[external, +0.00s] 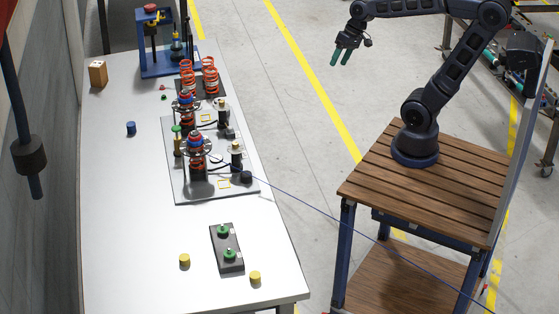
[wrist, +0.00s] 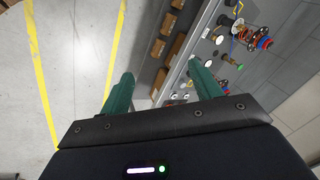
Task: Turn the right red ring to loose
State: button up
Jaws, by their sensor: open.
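Two upright spring units with blue and red tops stand on a light grey plate (external: 190,189) on the white table. The far unit has a red-and-blue top (external: 185,99) and the near unit a similar top (external: 195,140); I cannot tell which carries the right red ring. Each ring's turned position is too small to read. A red and blue top (wrist: 263,43) also shows at the upper right of the wrist view. My gripper (external: 340,60) is open and empty, high above the floor, well to the right of the table. Its green fingers (wrist: 162,88) are spread apart in the wrist view.
Several orange springs (external: 210,76) stand behind the plate, near a blue press frame (external: 160,60). A dark box with green buttons (external: 227,248) and yellow cylinders (external: 184,260) sit at the table's near end. Open floor lies between the table and my slatted wooden stand (external: 375,189).

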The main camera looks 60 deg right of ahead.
aim_at(181, 94)
jog(key=w+a+f+m+y, duration=0.2)
jog(key=w+a+m+y, duration=0.8)
jog(key=w+a, duration=1.25)
jog(key=w+f+m+t+h, duration=0.1)
jog(key=w+f+m+t, duration=0.4)
jog(key=w+f+m, duration=0.45)
jog(key=w+f+m+t, duration=0.4)
jog(key=w+m+t, duration=0.15)
jog(key=w, duration=0.65)
jog(key=shift+g, duration=0.35)
jog(key=x, duration=1.1)
jog(key=shift+s+a+r, duration=0.1)
jog(key=shift+s+a, duration=0.05)
jog(key=shift+a, duration=0.05)
jog(key=shift+c, duration=0.2)
jog(key=c, duration=0.9)
